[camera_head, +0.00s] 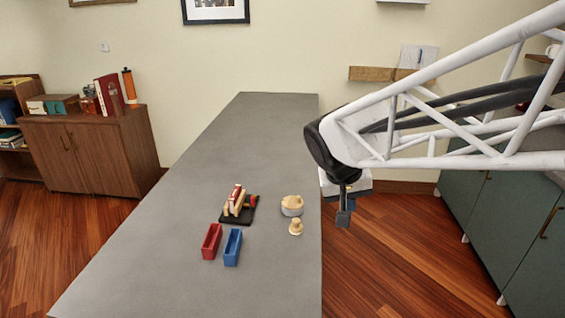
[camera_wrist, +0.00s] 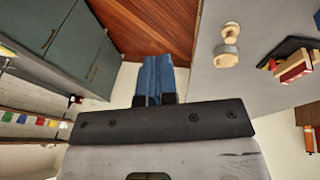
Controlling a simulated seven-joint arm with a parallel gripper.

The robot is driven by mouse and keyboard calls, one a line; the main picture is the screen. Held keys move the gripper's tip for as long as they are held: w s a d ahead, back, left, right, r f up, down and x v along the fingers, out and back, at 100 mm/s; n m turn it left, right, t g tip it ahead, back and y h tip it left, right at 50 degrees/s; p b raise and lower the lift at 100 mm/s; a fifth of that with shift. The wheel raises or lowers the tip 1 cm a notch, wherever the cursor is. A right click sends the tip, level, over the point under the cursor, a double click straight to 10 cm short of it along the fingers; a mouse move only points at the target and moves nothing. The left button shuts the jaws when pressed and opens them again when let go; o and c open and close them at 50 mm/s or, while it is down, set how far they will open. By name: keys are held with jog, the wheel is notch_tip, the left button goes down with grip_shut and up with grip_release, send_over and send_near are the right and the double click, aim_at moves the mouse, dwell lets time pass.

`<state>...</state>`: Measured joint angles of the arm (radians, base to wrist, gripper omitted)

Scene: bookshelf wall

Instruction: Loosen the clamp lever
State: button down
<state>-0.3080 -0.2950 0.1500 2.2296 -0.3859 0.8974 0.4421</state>
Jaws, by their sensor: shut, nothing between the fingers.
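The clamp (camera_head: 232,208) appears to be the fixture of wooden blocks and red parts on a black base on the grey table. A red knob or handle (camera_head: 251,200) sticks out on its right side; I cannot tell for sure which part is the lever. My gripper (camera_head: 344,216) hangs to the right of the table's right edge, well apart from the fixture. Its blue fingers (camera_wrist: 155,80) are together with nothing between them.
A round wooden piece with a grey band (camera_head: 292,206) and a small wooden knob-like piece (camera_head: 296,228) stand right of the fixture. A red bin (camera_head: 212,242) and a blue bin (camera_head: 232,248) are in front. The far table (camera_head: 270,125) is clear. Green cabinets (camera_head: 510,200) stand at right.

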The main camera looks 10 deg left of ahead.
jog(key=w+a+f+n+t+h, duration=0.1)
jog(key=w+a+f+t, duration=0.15)
jog(key=w+a, duration=0.9)
jog(key=n+t, duration=0.1)
send_near(253, 198)
jog(key=a, duration=0.1)
jog(key=s+a+r, duration=0.1)
jog(key=shift+s+a+r, duration=0.15)
jog(key=shift+a+r, duration=0.05)
jog(key=shift+a, duration=0.2)
jog(key=shift+f, duration=0.1)
jog(key=shift+x, duration=4.9)
